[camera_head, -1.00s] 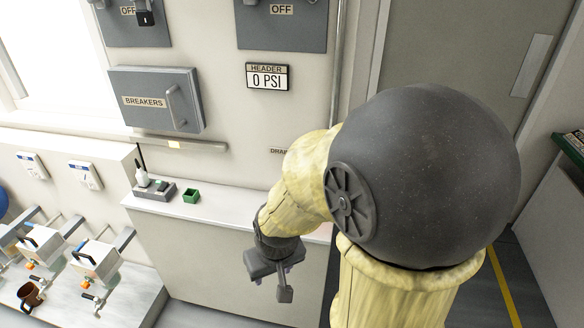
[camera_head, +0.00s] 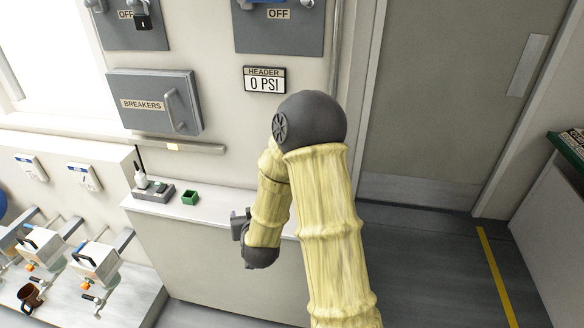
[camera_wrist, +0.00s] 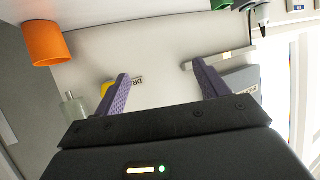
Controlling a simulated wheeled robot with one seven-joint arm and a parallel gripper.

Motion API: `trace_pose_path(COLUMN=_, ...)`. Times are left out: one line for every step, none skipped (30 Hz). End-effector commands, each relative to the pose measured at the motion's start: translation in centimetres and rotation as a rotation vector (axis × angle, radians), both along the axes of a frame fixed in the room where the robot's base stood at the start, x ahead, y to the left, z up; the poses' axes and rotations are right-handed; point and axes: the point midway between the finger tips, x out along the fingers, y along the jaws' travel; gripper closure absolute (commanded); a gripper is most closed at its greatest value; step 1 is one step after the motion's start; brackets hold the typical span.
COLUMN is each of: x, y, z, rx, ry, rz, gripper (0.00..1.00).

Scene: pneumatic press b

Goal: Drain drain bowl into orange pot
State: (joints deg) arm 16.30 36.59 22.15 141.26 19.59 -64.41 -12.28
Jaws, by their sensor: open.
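The orange pot (camera_wrist: 45,43) shows at the upper left of the wrist view. It is not visible in the head view. A clear glass vessel (camera_wrist: 74,107), possibly the drain bowl, is at the left of the wrist view, beside a yellow part (camera_wrist: 107,88) mostly hidden by a finger. A partly covered label beginning "DR" (camera_wrist: 138,82) is on the panel next to it. My gripper (camera_wrist: 161,72) is open with nothing between its purple fingers. In the head view my gripper (camera_head: 238,224) is in front of the white counter, pointing left.
A green box (camera_head: 190,197) and a grey tray (camera_head: 158,197) with a white bottle stand on the counter ledge. Valve units (camera_head: 93,262) stand at the lower left. Floor at the right is clear.

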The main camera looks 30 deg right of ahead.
Motion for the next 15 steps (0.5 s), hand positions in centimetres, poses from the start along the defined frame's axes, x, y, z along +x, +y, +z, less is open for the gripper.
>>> trace_pose_path(x=0.3, y=-0.7, z=-0.2, rx=-0.009, ry=-0.036, rz=-0.036, gripper=0.27)
trace_pose_path(x=0.5, y=-1.2, z=-0.1, rx=-0.019, ry=-0.064, rz=-0.059, gripper=0.27)
trace_pose_path(x=0.6, y=-1.8, z=0.0, rx=-0.032, ry=-0.100, rz=-0.090, gripper=0.27)
trace_pose_path(x=0.7, y=-2.3, z=0.0, rx=-0.042, ry=-0.125, rz=-0.115, gripper=0.27)
trace_pose_path(x=0.7, y=-2.7, z=0.0, rx=-0.053, ry=-0.150, rz=-0.139, gripper=0.27)
trace_pose_path(x=0.6, y=-3.4, z=0.1, rx=-0.070, ry=-0.182, rz=-0.175, gripper=0.27)
trace_pose_path(x=0.6, y=-3.9, z=0.2, rx=-0.083, ry=-0.205, rz=-0.200, gripper=0.27)
trace_pose_path(x=0.4, y=-4.4, z=0.3, rx=-0.097, ry=-0.229, rz=-0.229, gripper=0.27)
trace_pose_path(x=0.2, y=-5.0, z=0.4, rx=-0.117, ry=-0.258, rz=-0.266, gripper=0.27)
trace_pose_path(x=0.0, y=-5.5, z=0.5, rx=-0.133, ry=-0.279, rz=-0.292, gripper=0.27)
trace_pose_path(x=-0.3, y=-5.9, z=0.6, rx=-0.147, ry=-0.296, rz=-0.319, gripper=0.27)
trace_pose_path(x=-0.6, y=-6.4, z=0.7, rx=-0.167, ry=-0.319, rz=-0.349, gripper=0.27)
trace_pose_path(x=-0.8, y=-6.7, z=0.8, rx=-0.181, ry=-0.332, rz=-0.370, gripper=0.27)
trace_pose_path(x=-1.0, y=-7.0, z=0.9, rx=-0.193, ry=-0.343, rz=-0.388, gripper=0.27)
trace_pose_path(x=-1.3, y=-7.3, z=1.1, rx=-0.206, ry=-0.358, rz=-0.409, gripper=0.27)
